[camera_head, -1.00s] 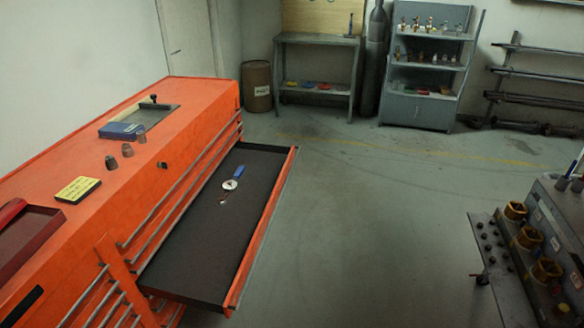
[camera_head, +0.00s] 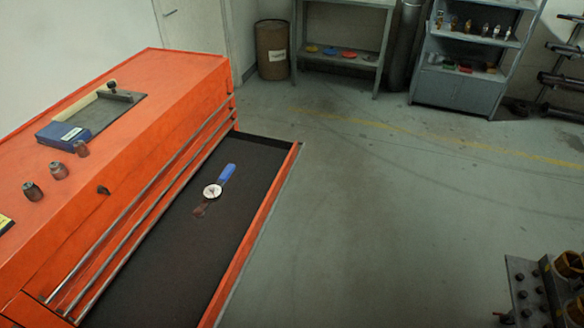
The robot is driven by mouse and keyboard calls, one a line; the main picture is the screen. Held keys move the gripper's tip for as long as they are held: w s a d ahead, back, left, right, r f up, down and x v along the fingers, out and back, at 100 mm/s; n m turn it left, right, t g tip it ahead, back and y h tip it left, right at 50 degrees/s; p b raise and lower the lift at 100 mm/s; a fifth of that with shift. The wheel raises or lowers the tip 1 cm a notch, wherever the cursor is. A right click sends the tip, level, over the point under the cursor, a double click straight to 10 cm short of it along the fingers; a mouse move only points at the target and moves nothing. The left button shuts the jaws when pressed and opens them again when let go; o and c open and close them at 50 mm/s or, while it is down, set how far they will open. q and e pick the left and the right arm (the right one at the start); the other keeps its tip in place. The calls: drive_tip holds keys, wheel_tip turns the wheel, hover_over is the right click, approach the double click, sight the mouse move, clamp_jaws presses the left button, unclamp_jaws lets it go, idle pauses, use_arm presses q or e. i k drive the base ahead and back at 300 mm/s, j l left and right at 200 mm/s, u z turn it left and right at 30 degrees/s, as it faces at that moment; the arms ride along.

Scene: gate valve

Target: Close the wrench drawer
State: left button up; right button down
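The drawer (camera_head: 262,175) of the orange tool cabinet (camera_head: 150,140) is pulled out toward the right, with a dark lining and an orange front panel. A tool with a blue handle and a round white part (camera_head: 213,190) lies inside it on the lining. Its lower end is dark and reddish. The near end of the drawer runs out of the bottom of the view. Neither of my grippers is in view.
On the cabinet top are a blue box (camera_head: 64,135), a dark plate and several small sockets (camera_head: 58,170). The floor (camera_head: 380,220) right of the drawer is clear. A rack with fittings (camera_head: 545,290) stands at lower right. A barrel (camera_head: 272,50), bench and shelf stand behind.

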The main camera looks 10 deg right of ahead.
sight(182, 274)
drive_tip(key=i+l+u, duration=0.15)
drive_tip(key=i+l, duration=0.3)
drive_tip(key=i+l+u, duration=0.1)
drive_tip(key=i+l, duration=0.3)
drive_tip(key=l, duration=0.15)
